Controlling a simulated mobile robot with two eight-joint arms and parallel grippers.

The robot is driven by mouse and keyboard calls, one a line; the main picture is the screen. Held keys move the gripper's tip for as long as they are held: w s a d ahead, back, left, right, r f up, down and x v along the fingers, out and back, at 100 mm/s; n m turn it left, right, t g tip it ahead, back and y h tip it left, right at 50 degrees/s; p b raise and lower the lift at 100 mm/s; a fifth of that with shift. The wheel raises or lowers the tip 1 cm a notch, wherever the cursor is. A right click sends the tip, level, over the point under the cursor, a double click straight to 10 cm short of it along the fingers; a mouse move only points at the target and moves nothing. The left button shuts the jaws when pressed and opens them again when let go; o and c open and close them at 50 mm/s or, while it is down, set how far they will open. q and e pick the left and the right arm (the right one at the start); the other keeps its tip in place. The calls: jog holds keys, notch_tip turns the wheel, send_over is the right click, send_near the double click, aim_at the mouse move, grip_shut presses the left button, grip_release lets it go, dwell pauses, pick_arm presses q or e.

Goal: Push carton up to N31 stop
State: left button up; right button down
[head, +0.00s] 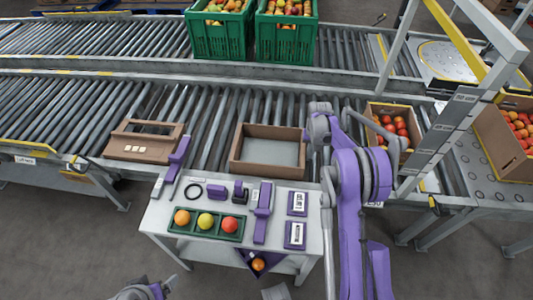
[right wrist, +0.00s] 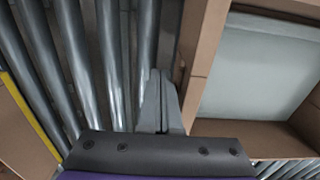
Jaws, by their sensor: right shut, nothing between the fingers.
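An empty open brown carton (head: 236,163) with a pale grey floor sits on the near roller conveyor. Its wall also shows at the right of the right wrist view (right wrist: 205,60). My right gripper (right wrist: 160,85) is shut and empty, pointing down beside the carton's wall, over the rollers between it and the tomato carton. I cannot tell whether it touches the wall. In the head view its fingers are hidden by my right arm. My left gripper (head: 158,287) is low at the bottom edge, partly cut off. I cannot read an N31 mark on any stop.
A tomato carton (head: 402,150) stands right of the empty one, near a grey and yellow frame (head: 440,130). A white table (head: 160,215) with fruit and tools stands in front. Green crates (head: 220,45) stand behind.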

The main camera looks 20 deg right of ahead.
jog(key=shift+w+a, duration=0.35)
jog(key=shift+a, duration=0.2)
jog(key=shift+w+a, duration=0.3)
jog(key=shift+a, duration=0.25)
jog(key=shift+w+a+b, duration=0.25)
jog(key=shift+w+a, duration=0.75)
jog(key=shift+a, duration=0.7)
jog(key=shift+w+a+b, duration=0.3)
jog(key=shift+w+a, duration=0.75)
jog(key=shift+a, duration=0.7)
jog(key=shift+w+a+b, duration=0.25)
jog(key=shift+w+a, duration=0.75)
jog(key=shift+a, duration=0.85)
jog(key=shift+w+a, duration=0.55)
jog(key=shift+a, duration=0.25)
jog(key=shift+s+d+b, duration=0.1)
jog(key=shift+s+d, duration=0.65)
jog(key=shift+d, duration=0.5)
jog(key=shift+s+d+b, duration=0.1)
jog(key=shift+s+d, duration=0.6)
jog(key=shift+d, duration=0.5)
jog(key=shift+s+d+b, duration=0.1)
jog(key=shift+s+d, duration=0.65)
jog(key=shift+d, duration=0.5)
